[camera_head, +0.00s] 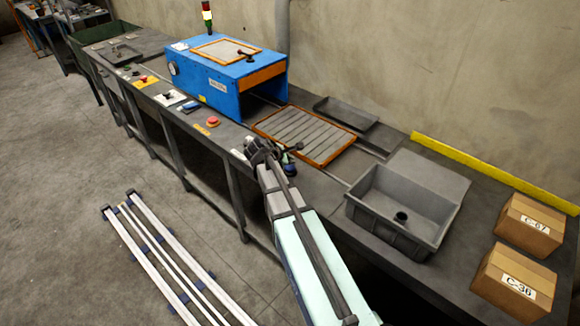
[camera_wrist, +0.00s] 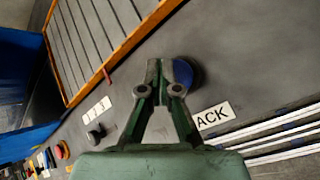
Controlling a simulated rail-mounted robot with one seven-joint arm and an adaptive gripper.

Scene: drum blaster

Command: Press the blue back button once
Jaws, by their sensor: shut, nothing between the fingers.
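The blue back button (camera_wrist: 187,74) is a dark blue disc on the grey bench top in the wrist view.
An orange-framed slatted conveyor (camera_head: 305,135) lies behind, by a blue machine (camera_head: 225,80). A red button (camera_head: 213,121) is on the bench to the left. A grey bin (camera_head: 403,208) and two cardboard boxes (camera_head: 528,222) stand to the right. A black knob (camera_wrist: 96,134) is near a "123" label.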

